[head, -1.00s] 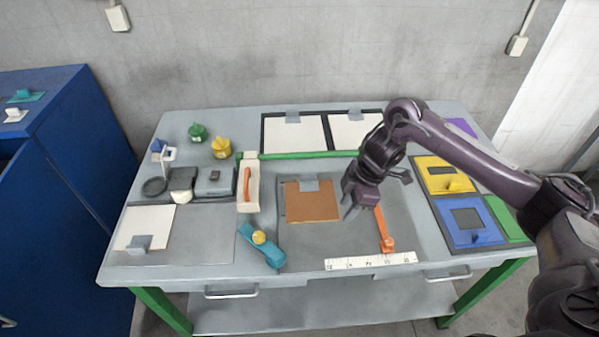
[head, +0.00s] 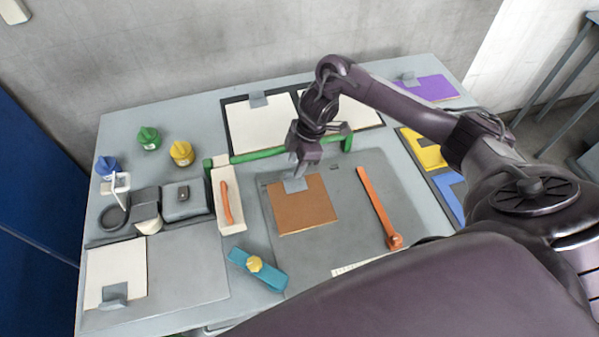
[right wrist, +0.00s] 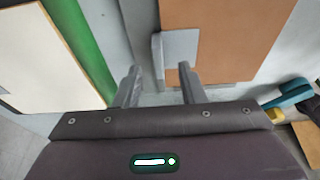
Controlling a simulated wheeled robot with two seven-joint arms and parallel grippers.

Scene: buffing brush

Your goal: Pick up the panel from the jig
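The brown panel (head: 303,212) lies flat on the grey jig base (head: 345,235) in the middle of the table, with a grey tab (head: 294,185) at its upper edge. My right gripper (head: 299,172) points down just above and behind this tab. In the right wrist view, the two fingers (right wrist: 159,75) are apart with nothing held between them. The tab (right wrist: 178,50) and the panel (right wrist: 225,45) lie ahead, the tab near the right finger. Whether a finger touches the tab cannot be told. My left gripper is in neither view.
A green bar (head: 262,154) runs just behind the panel, with white panels (head: 262,124) beyond it. An orange arm (head: 378,205) lies to the right. A teal piece with a yellow knob (head: 257,268) and a cream block with an orange handle (head: 228,200) are on the left.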

